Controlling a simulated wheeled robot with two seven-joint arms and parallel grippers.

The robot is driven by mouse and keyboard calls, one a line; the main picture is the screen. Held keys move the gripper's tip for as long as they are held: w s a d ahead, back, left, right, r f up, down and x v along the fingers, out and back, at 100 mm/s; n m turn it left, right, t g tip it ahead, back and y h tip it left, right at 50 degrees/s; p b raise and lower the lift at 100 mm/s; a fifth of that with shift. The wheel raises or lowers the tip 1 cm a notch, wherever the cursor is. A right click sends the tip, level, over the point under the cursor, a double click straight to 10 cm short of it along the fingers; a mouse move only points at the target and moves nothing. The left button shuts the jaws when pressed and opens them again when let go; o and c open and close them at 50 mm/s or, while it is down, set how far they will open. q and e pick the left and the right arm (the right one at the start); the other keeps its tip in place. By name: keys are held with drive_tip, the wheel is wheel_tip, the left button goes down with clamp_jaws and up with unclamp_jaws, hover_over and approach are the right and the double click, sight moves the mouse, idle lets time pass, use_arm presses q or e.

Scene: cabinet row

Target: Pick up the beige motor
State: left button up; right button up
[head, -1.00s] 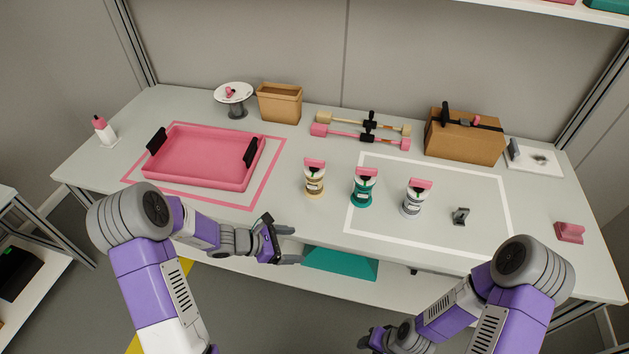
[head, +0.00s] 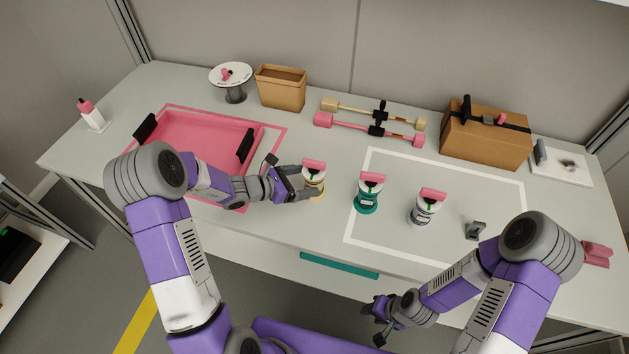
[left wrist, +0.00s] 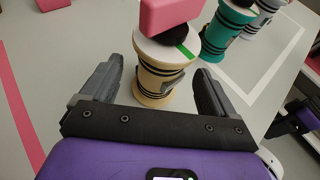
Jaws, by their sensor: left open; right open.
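The beige motor (head: 315,184) stands upright on the table, with a white top and a pink block on it. In the left wrist view the motor (left wrist: 160,82) stands between and just ahead of the fingertips. My left gripper (head: 306,183) is open, level with the motor's side, and its fingers reach to either side of it; I cannot tell whether they touch it. The left wrist view shows the same open gripper (left wrist: 160,88). My right gripper (head: 378,318) is open and empty, off the table's front edge at the lower right.
A teal motor (head: 368,195) and a grey motor (head: 425,207) stand to the right, inside or near the white outline. A pink tray (head: 190,145) lies to the left, partly behind my left arm. A small grey bracket (head: 475,230) stands farther right.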

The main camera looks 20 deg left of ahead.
use_arm(q)
drive_tip(key=b+x, duration=0.1)
drive_tip(key=x, duration=0.3)
drive_tip(key=shift+d, duration=0.25)
drive_tip(key=shift+r, duration=0.1)
drive_tip(key=c, duration=1.5)
